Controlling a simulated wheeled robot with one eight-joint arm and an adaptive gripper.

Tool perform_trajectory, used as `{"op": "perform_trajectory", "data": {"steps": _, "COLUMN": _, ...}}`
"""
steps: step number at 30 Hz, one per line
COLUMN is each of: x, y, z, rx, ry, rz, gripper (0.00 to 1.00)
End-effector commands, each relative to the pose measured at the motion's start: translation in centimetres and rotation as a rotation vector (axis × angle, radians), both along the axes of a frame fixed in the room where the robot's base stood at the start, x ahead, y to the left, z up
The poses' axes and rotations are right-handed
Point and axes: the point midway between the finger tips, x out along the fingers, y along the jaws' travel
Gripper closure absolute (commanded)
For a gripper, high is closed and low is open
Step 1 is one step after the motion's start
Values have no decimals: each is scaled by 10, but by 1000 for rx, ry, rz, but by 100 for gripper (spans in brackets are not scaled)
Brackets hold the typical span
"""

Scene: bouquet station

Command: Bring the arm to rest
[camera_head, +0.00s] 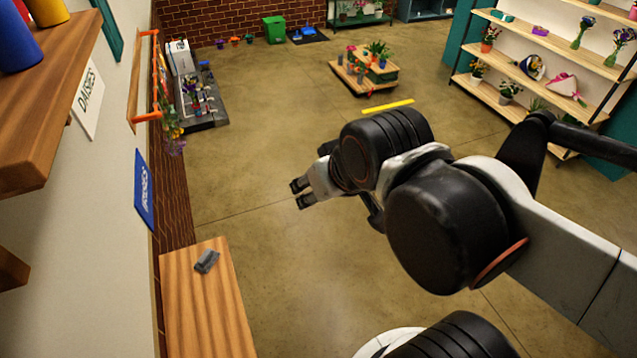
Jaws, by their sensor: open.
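My gripper (302,192) is at the end of my arm, near the middle of the head view. Its two dark fingertips point left and stand apart, with nothing between them. It is in the air over bare floor, to the right of a wooden bench. My arm comes in from the right edge, bent, with large black joints and white links. The arm hides part of the floor behind it.
The wooden bench (205,325) at lower left bears a small grey object (207,261). A wooden shelf (45,110) juts in at upper left. Shelves with flowers (540,95) stand at upper right, a low plant stand (350,78) at the back.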

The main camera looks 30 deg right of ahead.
Motion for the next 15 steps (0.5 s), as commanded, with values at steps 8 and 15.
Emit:
{"op": "perform_trajectory", "data": {"steps": 8, "x": 0, "y": 0, "z": -14, "rx": 3, "ry": 0, "rz": -1, "gripper": 50}}
{"op": "perform_trajectory", "data": {"steps": 15, "x": 0, "y": 1, "z": -65, "rx": 3, "ry": 0, "rz": -1, "gripper": 50}}
